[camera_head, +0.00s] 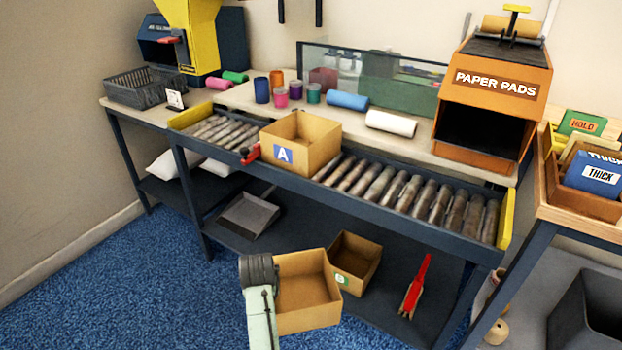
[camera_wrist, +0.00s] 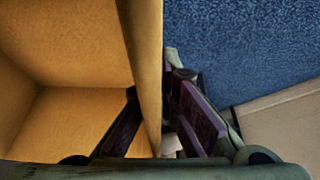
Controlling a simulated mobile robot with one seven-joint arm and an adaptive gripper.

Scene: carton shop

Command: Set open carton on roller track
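An open, empty tan carton (camera_head: 308,292) is low in front of the bench, at the bottom centre of the head view. My gripper (camera_head: 272,284) is at its left wall. In the wrist view the carton (camera_wrist: 70,115) fills the left side, and my gripper (camera_wrist: 160,100) straddles its wall, one dark finger inside and one outside, closed on the wall. The carton looks held clear of the floor. The roller track (camera_head: 400,192) runs along the bench front. Another open carton with a blue A label (camera_head: 301,143) sits on it, left of the middle.
A red part (camera_head: 250,154) is beside the A carton. Rollers to its right are clear. A smaller carton (camera_head: 355,262), a red tool (camera_head: 416,287) and a grey dustpan (camera_head: 249,214) are on the lower shelf. The paper pads box (camera_head: 495,95) stands behind the track's right end.

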